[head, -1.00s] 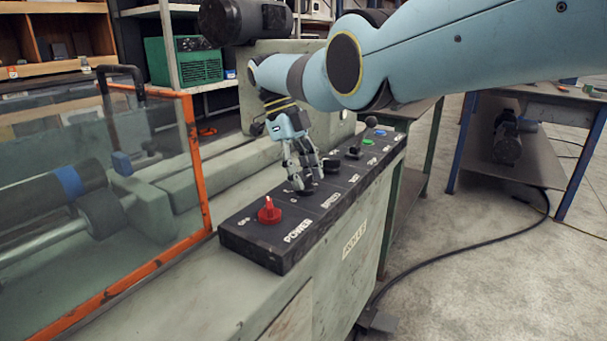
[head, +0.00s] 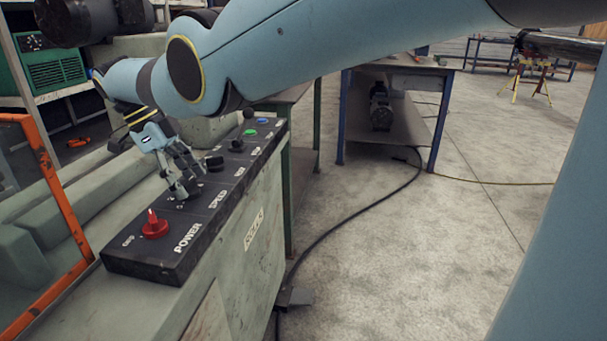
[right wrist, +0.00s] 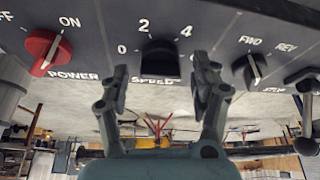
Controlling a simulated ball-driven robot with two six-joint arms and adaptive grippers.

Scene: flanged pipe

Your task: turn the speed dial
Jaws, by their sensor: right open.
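The speed dial (right wrist: 160,58) is a black knob on the dark control panel (head: 140,266). In the right wrist view it has the numbers 0, 2 and 4 around it and the word SPEED by it. My right gripper (right wrist: 160,85) is open, with one finger on each side of the dial; contact cannot be told. In the head view the right gripper (head: 180,187) points down at the panel and mostly hides the dial. My left gripper is not in view.
A red power switch (head: 154,225) sits beside the dial, also seen in the right wrist view (right wrist: 44,52). A black FWD/REV knob (right wrist: 256,70) is on the other side. Green (head: 249,133) and blue (head: 263,121) buttons are farther along. Floor right of the panel is open, with a cable (head: 345,222).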

